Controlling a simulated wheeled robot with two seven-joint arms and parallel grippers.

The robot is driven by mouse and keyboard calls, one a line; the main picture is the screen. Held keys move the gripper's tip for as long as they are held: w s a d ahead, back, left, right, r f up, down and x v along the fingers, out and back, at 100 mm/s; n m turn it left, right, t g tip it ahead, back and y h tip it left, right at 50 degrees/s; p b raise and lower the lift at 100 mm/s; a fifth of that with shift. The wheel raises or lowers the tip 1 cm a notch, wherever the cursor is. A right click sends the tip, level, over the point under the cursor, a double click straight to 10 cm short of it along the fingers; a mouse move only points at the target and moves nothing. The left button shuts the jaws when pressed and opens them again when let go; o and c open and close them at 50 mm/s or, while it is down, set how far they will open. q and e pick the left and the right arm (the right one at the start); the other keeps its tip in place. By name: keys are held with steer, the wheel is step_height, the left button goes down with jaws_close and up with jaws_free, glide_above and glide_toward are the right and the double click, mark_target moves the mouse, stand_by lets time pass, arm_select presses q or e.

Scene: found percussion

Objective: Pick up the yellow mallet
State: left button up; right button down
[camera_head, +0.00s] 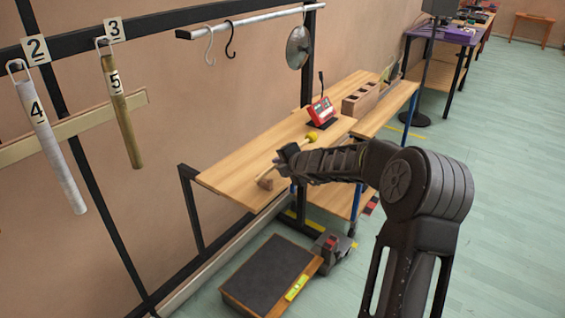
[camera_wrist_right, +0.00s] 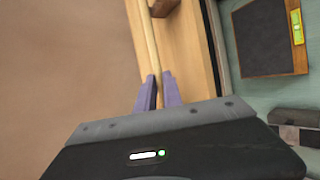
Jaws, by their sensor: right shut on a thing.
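The yellow mallet has a round yellow head (camera_head: 312,136) above the wooden shelf and a thin pale handle. My right gripper (camera_head: 283,156) is at the handle, over the shelf's front part. In the right wrist view, the pale handle (camera_wrist_right: 149,45) runs between the two purple fingers of my right gripper (camera_wrist_right: 158,92), which are shut on it. The yellow head is out of that view. I cannot tell whether the handle touches the shelf. My left gripper is not in view.
The wooden shelf (camera_head: 235,172) carries a brown block (camera_head: 266,182) near the handle, a red device (camera_head: 321,111) and a hollow brick (camera_head: 360,99). Numbered tubes (camera_head: 50,145) hang at left. A dark-topped platform (camera_head: 268,272) is on the floor.

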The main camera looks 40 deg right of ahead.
step_height(320, 180, up, 9)
steer(key=p, duration=0.6)
steer(key=shift+f+p, duration=0.2)
steer(key=shift+p, duration=0.2)
steer(key=shift+f, duration=0.2)
